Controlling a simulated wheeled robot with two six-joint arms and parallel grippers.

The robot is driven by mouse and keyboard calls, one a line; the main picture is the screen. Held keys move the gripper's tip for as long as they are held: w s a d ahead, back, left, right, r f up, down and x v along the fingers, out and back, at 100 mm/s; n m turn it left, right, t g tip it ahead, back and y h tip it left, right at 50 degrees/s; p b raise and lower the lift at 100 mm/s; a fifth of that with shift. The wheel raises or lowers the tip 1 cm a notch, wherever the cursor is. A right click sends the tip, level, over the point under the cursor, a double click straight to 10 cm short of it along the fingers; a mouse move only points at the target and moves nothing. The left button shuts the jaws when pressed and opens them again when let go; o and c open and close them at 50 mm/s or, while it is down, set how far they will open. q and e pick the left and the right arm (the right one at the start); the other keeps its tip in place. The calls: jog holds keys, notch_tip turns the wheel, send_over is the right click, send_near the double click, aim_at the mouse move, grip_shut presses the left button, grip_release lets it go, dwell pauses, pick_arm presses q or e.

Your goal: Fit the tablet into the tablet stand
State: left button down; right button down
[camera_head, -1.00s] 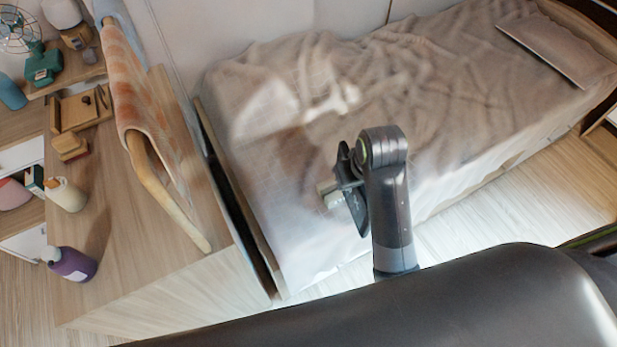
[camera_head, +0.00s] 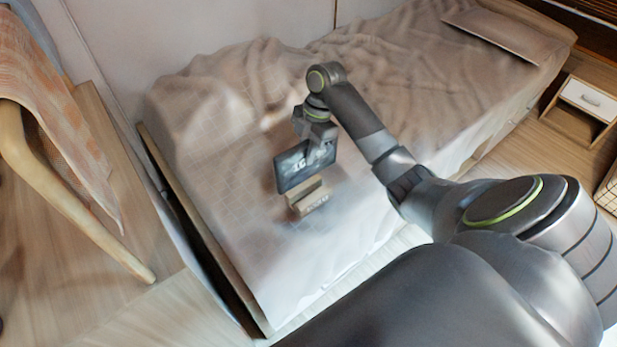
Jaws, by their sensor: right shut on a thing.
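The tablet (camera_head: 290,172) is a dark, thin slab with a lit screen, held tilted over the bed. My right gripper (camera_head: 318,150) is shut on its upper right part and partly covers it. The tablet stand (camera_head: 308,200) is a small light-wood block on the bed, just below the tablet's lower edge in the picture. I cannot tell whether the tablet touches the stand or hangs above it. My left gripper is not in view.
The bed (camera_head: 235,215) has a rumpled beige blanket and a wooden board along its left end. A wooden surface with a curved pale wooden piece (camera_head: 70,215) and an orange cloth is at left. A nightstand (camera_head: 590,100) stands at right.

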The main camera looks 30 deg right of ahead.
aim_at(307, 176)
notch_tip(307, 176, down, 6)
notch_tip(307, 176, down, 4)
jog(key=shift+r+b, duration=0.15)
jog(key=shift+b, duration=0.25)
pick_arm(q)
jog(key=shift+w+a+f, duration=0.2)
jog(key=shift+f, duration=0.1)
pick_arm(e)
jog(key=c, duration=1.4)
grip_release()
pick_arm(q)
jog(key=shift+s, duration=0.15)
pick_arm(e)
jog(key=shift+o, duration=0.2)
pick_arm(q)
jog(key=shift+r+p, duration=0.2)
jog(key=shift+p, duration=0.15)
pick_arm(e)
jog(key=v, duration=1.2)
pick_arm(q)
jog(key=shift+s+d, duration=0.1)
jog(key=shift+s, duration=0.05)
